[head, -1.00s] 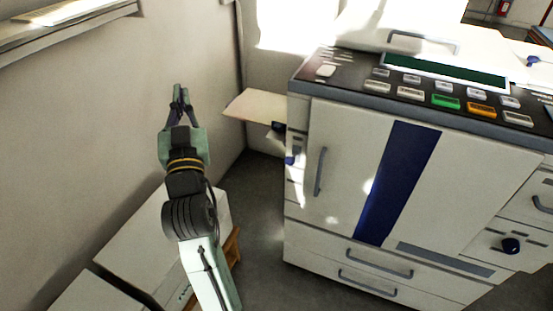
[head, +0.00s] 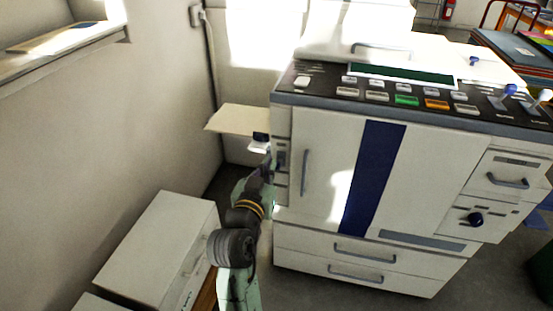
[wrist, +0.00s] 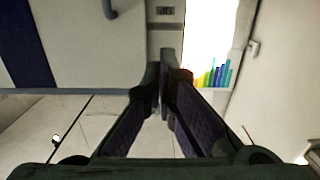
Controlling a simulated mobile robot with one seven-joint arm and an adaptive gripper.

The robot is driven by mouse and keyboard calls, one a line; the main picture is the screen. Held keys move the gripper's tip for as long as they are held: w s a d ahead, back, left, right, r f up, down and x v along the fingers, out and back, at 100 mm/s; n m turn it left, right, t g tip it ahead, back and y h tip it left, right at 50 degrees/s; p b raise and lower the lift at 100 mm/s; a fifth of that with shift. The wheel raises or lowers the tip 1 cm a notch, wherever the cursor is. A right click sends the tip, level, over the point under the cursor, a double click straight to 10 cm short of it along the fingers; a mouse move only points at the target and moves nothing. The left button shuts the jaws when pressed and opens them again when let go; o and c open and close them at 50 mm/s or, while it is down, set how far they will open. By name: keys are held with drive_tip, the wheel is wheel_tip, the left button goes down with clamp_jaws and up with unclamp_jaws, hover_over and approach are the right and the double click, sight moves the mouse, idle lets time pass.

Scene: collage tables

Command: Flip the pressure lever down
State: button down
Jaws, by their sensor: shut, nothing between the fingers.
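A large white copier (head: 330,170) stands in the middle of the head view. Two levers with light stems show on the right of its top panel, one with a blue tip (head: 510,90) and one with a pale tip (head: 545,95). I cannot tell which part is the pressure lever. My gripper (head: 269,160) is at the copier's left front edge, below the side tray. It hides part of the left side panel there, and contact is unclear. In the wrist view my gripper (wrist: 165,55) has its fingers together and empty, pointing at the copier's narrow edge panel (wrist: 165,14).
A flat side tray (head: 238,118) juts left from the copier. A door handle (head: 304,172) is just right of my gripper. White boxes (head: 155,235) stand by the left wall. Open floor lies below the drawers.

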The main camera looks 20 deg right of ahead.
drive_tip(key=p, duration=0.4)
hover_over(278, 167)
drive_tip(key=w, duration=0.1)
drive_tip(key=shift+w+d, duration=0.15)
drive_tip(key=shift+d, duration=0.3)
drive_tip(key=f, duration=0.2)
drive_tip(key=s+a+f, duration=0.1)
drive_tip(key=shift+s, duration=0.1)
drive_tip(key=shift+s+a+f, duration=0.1)
drive_tip(key=shift+s+f, duration=0.1)
drive_tip(key=shift+f, duration=0.4)
drive_tip(key=shift+f+b, duration=0.15)
drive_tip(key=shift+b, duration=0.25)
